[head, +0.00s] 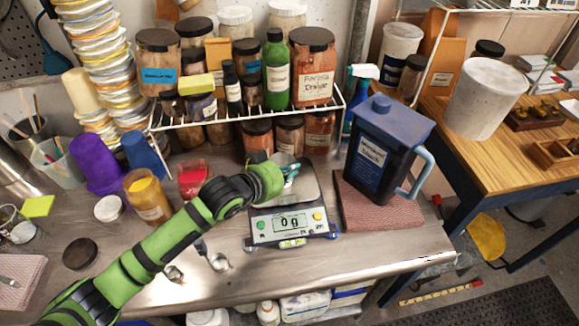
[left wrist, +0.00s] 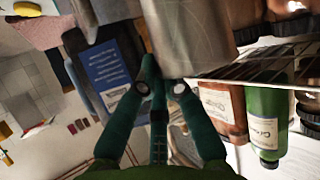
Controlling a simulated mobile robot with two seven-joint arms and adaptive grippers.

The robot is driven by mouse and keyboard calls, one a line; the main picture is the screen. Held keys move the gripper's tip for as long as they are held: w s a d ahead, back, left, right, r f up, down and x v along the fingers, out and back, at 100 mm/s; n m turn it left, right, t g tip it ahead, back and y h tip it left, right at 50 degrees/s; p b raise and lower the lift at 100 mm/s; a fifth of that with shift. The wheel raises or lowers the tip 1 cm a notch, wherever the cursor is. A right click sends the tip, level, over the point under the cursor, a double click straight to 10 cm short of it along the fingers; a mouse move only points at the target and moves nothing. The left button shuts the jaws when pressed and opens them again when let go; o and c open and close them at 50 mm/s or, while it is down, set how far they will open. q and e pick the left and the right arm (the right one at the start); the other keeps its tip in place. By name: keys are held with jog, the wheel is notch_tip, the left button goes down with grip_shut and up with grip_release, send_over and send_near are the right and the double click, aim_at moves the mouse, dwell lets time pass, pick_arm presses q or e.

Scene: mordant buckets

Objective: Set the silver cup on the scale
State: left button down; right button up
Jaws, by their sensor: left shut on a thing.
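The scale (head: 290,226) stands on the metal bench, its display reading 0 g and its light pan (head: 306,188) partly bare. My left gripper (head: 290,172) is over the back left part of the pan. In the left wrist view, its dark green fingers (left wrist: 162,88) are shut on the silver cup (left wrist: 188,32), a plain metal cylinder cut off by the top edge. In the head view the cup is mostly hidden by my gripper. I cannot tell whether it touches the pan. My right gripper is not in view.
A blue jug (head: 385,145) stands on a reddish mat (head: 375,208) right of the scale. A white wire shelf (head: 248,113) with several jars and a green bottle (head: 276,68) stands behind. A yellow jar (head: 148,195) stands left. The bench front is mostly clear.

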pick_arm(q)
jog(key=shift+f, duration=0.1)
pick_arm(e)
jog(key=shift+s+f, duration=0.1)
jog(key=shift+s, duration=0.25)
pick_arm(q)
jog(key=c, duration=1.4)
grip_release()
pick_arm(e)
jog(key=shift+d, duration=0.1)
pick_arm(q)
jog(key=shift+o, duration=0.2)
jog(key=shift+s+a+r, duration=0.15)
jog(key=shift+a+r, duration=0.05)
jog(key=b+v, duration=0.2)
jog(key=v, duration=0.9)
jog(key=shift+s+r, duration=0.2)
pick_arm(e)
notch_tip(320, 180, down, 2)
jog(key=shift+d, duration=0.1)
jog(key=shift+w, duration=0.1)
